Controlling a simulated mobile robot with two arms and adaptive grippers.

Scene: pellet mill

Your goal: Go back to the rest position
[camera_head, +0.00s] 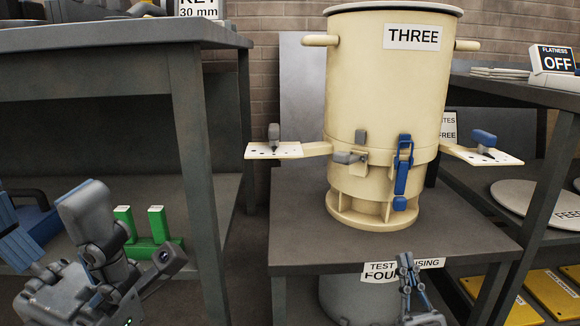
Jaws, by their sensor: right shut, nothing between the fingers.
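My right gripper (407,262) shows at the bottom, right of the middle, with its fingers pointing up. Its fingers are close together with nothing between them. It is in front of the sign on the front of the small grey table (300,252), below the tabletop, and covers part of the lettering. It looks clear of the cream drum marked THREE (385,90). Grey links of my left arm fill the lower left corner. I cannot make out the left gripper there.
A dark table (110,38) stands at the left, with green blocks (155,245) on its lower shelf. Side brackets with small plates (275,151) stick out from the drum. A dark shelf at the right holds the FLATNESS OFF box (553,60) and a round plate (530,200).

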